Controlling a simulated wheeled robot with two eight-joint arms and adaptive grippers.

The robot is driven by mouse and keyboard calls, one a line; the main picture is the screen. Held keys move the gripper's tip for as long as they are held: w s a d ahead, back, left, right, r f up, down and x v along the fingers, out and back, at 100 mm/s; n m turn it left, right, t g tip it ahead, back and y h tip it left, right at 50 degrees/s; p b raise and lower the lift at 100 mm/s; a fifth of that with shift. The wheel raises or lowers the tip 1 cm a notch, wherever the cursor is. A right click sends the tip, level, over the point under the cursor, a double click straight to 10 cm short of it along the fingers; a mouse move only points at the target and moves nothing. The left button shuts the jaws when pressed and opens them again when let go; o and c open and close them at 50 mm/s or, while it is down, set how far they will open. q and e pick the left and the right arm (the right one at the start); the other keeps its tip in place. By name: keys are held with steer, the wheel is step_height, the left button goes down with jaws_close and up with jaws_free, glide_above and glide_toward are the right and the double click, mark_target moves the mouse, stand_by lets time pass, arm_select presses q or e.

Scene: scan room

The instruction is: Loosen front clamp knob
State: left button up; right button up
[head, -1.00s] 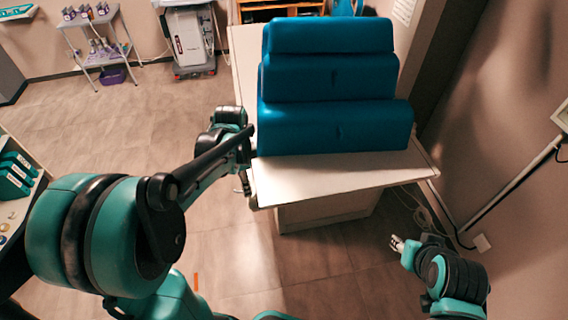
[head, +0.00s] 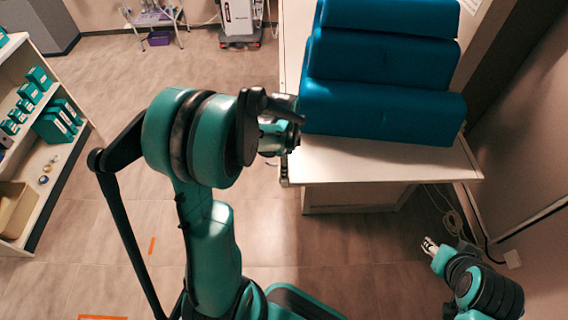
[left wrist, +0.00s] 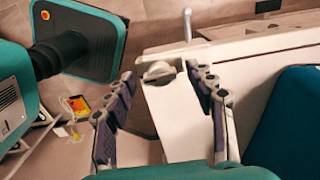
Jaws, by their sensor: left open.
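The grey clamp knob (left wrist: 158,72) shows in the left wrist view at the edge of the pale table (left wrist: 180,125). My left gripper (left wrist: 161,80) is open, with one dark ridged finger to each side of the knob in the picture. The knob appears just beyond the fingertips, and I cannot tell whether they touch it. In the head view my left arm hides most of its gripper beside the table's left edge. My right gripper (head: 428,245) is low at the right, away from the table, too small to read.
A stepped blue cushion (head: 380,110) stands on the table (head: 340,160). A shelf with teal boxes (head: 50,150) is at the left, and a cart (head: 155,18) is at the back. The floor between them is mostly clear.

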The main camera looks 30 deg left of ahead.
arm_select(q)
steer(key=c, duration=1.2)
steer(key=shift+o, duration=0.2)
steer(key=shift+n, duration=0.3)
steer(key=n, duration=0.3)
steer(key=shift+n, duration=0.3)
steer(key=n, duration=0.4)
steer(key=shift+n+b, duration=0.3)
steer(key=shift+b, duration=0.05)
steer(key=n, duration=0.4)
steer(key=shift+n, duration=2.5)
